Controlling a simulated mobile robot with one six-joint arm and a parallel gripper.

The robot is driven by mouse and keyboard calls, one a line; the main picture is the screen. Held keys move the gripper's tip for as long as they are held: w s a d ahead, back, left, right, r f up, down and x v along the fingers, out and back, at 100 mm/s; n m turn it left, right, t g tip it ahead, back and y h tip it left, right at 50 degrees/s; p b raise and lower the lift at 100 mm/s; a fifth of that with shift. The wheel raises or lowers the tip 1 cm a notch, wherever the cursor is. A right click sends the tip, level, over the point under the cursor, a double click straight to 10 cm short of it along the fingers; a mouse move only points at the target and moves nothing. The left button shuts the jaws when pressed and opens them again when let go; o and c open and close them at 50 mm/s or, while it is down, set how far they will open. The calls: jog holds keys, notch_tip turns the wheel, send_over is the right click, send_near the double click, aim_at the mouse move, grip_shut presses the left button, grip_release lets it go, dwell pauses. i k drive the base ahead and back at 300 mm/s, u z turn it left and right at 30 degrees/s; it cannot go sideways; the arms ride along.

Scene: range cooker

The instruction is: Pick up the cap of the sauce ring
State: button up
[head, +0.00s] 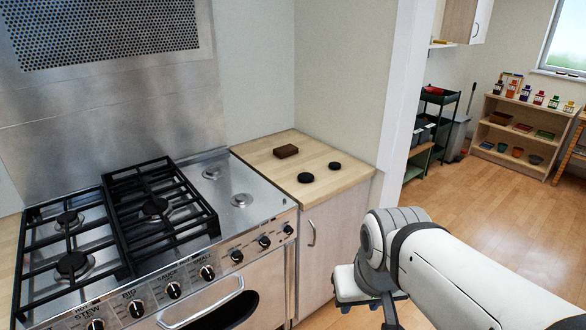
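Two black round caps lie flat and apart on the wooden counter right of the cooker: a nearer, slightly larger-looking cap (305,177) and a farther cap (335,165). I cannot tell which belongs to the sauce ring. Two bare burner seats without black caps show on the cooker's right side, a rear seat (211,173) and a front seat (242,200). My gripper (388,312) hangs low at the bottom, in front of and below the counter, away from both caps. Its fingertips are cut off or hidden, so its opening does not show.
A small brown block (286,151) lies behind the caps. Black pan grates (158,205) cover the cooker's left and middle burners. Labelled knobs (172,291) line its front edge. A wall end (400,100) stands right of the counter (320,195). Open floor lies beyond.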

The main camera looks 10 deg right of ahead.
aim_at(303, 177)
jog(key=u, duration=0.05)
jog(key=i, duration=1.6)
jog(key=z, duration=0.1)
